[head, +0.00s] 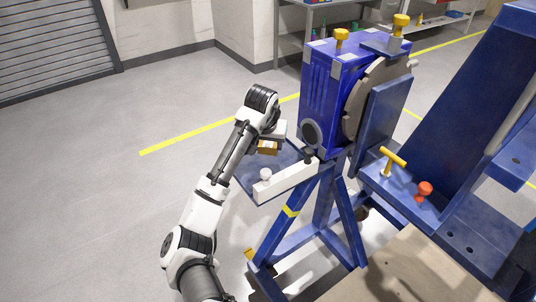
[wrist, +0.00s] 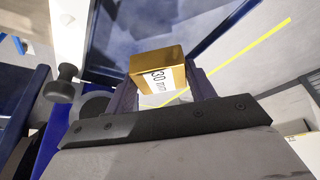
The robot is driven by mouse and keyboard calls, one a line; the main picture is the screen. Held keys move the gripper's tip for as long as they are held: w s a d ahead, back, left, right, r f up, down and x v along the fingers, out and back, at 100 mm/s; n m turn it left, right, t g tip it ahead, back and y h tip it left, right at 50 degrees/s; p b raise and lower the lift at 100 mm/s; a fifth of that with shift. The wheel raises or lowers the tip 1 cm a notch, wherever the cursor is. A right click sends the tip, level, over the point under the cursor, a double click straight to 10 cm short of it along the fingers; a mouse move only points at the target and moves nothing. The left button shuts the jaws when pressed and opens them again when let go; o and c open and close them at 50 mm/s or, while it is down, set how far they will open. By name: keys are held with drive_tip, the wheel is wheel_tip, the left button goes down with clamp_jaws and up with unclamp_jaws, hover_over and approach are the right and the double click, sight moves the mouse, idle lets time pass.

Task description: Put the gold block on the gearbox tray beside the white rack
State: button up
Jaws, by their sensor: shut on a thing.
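The gold block (head: 268,148) is between the fingers of my gripper (head: 269,142), which is shut on it. In the wrist view the gold block (wrist: 158,68) shows a white label reading "30 mm", between the two fingers of my gripper (wrist: 160,82). The blue gearbox tray (head: 250,178) extends from the blue gearbox, and in the head view the block appears over its far part. Whether the block touches the tray I cannot tell. The white rack (head: 287,181) lies along the tray's right side; it also shows in the wrist view (wrist: 72,22), left of the block.
The blue gearbox (head: 323,90) stands on a blue stand (head: 325,215) right of my gripper. A large blue frame (head: 455,120) fills the right. Floor at left is clear.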

sight(267, 153)
drive_tip(key=shift+f+p, duration=0.4)
drive_tip(key=shift+f, duration=2.4)
drive_tip(key=shift+f, duration=0.1)
drive_tip(key=o, duration=1.5)
drive_tip(key=shift+o, duration=0.2)
